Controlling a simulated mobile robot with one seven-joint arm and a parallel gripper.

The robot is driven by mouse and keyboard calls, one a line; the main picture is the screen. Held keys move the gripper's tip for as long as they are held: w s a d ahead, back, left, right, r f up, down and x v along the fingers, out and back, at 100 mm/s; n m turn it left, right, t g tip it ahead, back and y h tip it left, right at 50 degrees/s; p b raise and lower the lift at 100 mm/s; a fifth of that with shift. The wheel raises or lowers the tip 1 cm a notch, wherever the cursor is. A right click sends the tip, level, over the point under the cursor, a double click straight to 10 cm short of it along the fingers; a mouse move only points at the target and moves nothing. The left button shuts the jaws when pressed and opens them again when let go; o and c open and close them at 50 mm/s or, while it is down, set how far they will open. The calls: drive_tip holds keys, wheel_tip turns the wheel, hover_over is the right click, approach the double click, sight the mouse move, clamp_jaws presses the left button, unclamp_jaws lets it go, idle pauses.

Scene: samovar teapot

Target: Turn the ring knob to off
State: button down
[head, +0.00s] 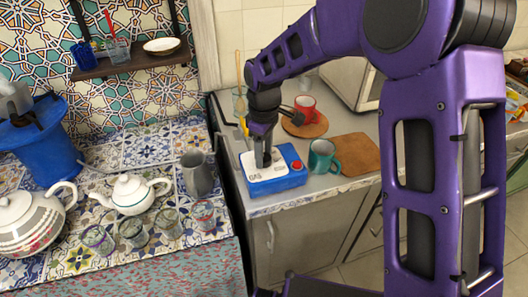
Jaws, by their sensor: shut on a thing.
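A blue control box (282,186) with a white top panel and a red button (297,165) sits on the grey counter at the centre of the head view. My gripper (262,160) points down onto the white panel from above. Its dark fingers are shut on the ring knob, which they and the gripper body hide. The knob's angle cannot be told. Dark lettering shows on the panel's near left part, too small to read surely.
A teal mug (321,160) stands close right of the box, by a brown board (357,153). A red mug (306,106) is behind. A grey pitcher (196,175), glasses and teapots (131,193) stand on the tiled surface at left.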

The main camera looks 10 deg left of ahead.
drive_tip(key=shift+c, duration=1.5)
unclamp_jaws()
wheel_tip(320, 180, up, 17)
drive_tip(key=p, duration=0.1)
drive_tip(key=shift+r+p, duration=0.2)
drive_tip(key=shift+p, duration=0.15)
